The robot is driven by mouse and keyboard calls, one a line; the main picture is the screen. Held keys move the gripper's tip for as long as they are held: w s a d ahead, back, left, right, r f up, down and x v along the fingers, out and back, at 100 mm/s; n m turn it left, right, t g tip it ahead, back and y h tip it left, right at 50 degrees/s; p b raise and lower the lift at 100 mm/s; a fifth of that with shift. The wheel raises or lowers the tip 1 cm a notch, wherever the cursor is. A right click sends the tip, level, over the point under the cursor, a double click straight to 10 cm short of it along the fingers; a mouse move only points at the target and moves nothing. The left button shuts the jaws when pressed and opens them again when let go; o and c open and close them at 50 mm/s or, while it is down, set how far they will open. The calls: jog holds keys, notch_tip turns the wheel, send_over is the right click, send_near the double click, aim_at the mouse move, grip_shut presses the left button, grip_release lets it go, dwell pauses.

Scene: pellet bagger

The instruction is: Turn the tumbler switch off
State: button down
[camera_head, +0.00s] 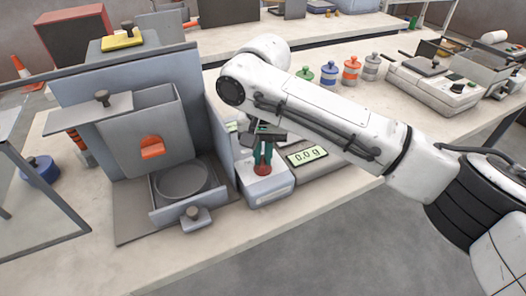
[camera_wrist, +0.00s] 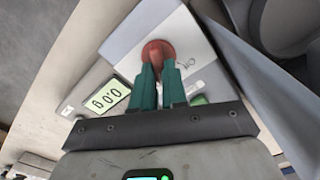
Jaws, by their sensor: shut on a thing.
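The tumbler switch has a red-brown cap (camera_wrist: 158,51) and sits on a light grey box (camera_wrist: 128,52) in the wrist view. In the head view the red switch (camera_head: 262,170) and its box (camera_head: 266,186) stand at the foot of the bagger panel. My gripper (camera_wrist: 158,72) has its green fingers close together on the switch, covering its near side. The gripper also shows in the head view (camera_head: 262,158), pointing down at the switch. The lever's tilt is hard to tell.
A scale display (camera_head: 307,156) reading 0.0 g lies right of the switch box. The grey bagger housing (camera_head: 140,130) with a round pan (camera_head: 181,178) stands close on the left. Several coloured jars (camera_head: 351,69) stand behind my arm. The table's front edge is near.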

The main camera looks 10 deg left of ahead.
jog(key=shift+s+r+n+p, duration=0.1)
jog(key=shift+r+n+p, duration=0.2)
jog(key=shift+p, duration=1.5)
jog(key=p, duration=0.3)
jog(key=shift+a+r+n, duration=0.1)
jog(key=shift+n, duration=0.3)
jog(key=n+p, duration=0.1)
jog(key=p, duration=0.2)
jog(key=shift+a+f+n+p, duration=0.1)
jog(key=shift+f+n+p, duration=0.15)
jog(key=shift+n+p, duration=0.7)
jog(key=n+p, duration=0.2)
jog(key=n, duration=0.2)
jog(key=shift+a+p, duration=0.1)
jog(key=shift+p, duration=0.2)
jog(key=shift+s+a+f+n+p, duration=0.1)
jog(key=shift+n+p, duration=0.2)
jog(key=shift+n, duration=0.6)
jog(key=shift+s+n+p, duration=0.1)
jog(key=shift+n+p, duration=0.15)
jog(key=shift+n, duration=0.6)
jog(key=shift+w, duration=0.1)
jog(key=c, duration=1.2)
grip_release()
